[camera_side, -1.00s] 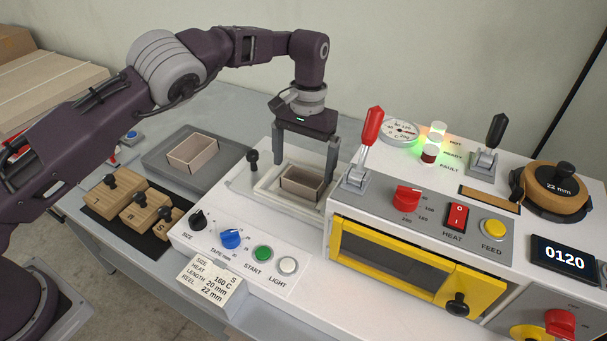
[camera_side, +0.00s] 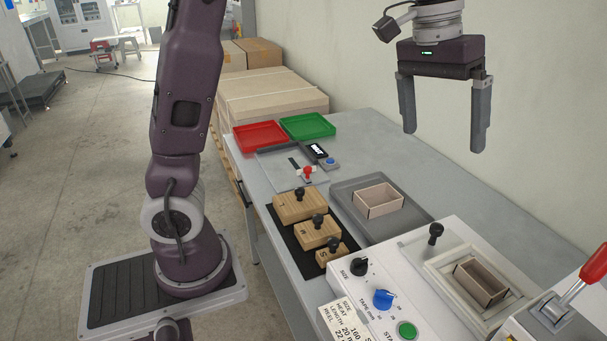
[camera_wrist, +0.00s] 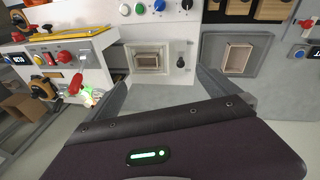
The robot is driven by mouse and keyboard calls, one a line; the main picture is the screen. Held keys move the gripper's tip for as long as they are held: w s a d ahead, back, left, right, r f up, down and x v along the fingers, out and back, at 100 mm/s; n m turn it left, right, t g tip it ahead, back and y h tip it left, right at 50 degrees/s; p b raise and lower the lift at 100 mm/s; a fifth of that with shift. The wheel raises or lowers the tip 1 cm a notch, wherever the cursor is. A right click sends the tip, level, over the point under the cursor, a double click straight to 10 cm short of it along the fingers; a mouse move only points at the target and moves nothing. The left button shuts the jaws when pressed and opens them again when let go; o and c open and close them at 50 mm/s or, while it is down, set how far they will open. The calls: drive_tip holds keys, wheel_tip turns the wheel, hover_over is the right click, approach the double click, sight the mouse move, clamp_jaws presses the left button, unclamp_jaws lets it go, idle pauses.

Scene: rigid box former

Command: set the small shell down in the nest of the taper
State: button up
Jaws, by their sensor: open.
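The small shell (camera_side: 481,281), an open-topped pinkish-brown box, sits in the nest (camera_side: 436,273), a pale framed recess in the white taper (camera_side: 395,262). It looks upright and roughly level; its underside is hidden. It also shows in the wrist view (camera_wrist: 148,63), inside the nest's frame. My gripper (camera_side: 444,140) is open and empty, raised well above the bench and clear of the shell. In the wrist view my fingers (camera_wrist: 163,80) are spread apart with nothing between them.
A larger shell (camera_side: 379,201) stands in a grey tray (camera_side: 345,190) beside the taper. Several knobbed wooden blocks (camera_side: 300,206) lie on a black mat. A small black knob (camera_side: 435,233) stands by the nest, and a red lever (camera_side: 594,265) rises at right.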

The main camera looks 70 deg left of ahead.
drive_tip(key=s+a+r+t, duration=0.1)
drive_tip(key=s+a+t, duration=0.1)
drive_tip(key=s, duration=1.2)
drive_tip(key=s+a+f+m+t+y, duration=0.1)
drive_tip(key=s+f+m+y, duration=0.1)
drive_tip(key=s+f, duration=0.4)
drive_tip(key=s, duration=0.4)
drive_tip(key=shift+s+a+t, duration=0.25)
drive_tip(key=shift+t, duration=0.05)
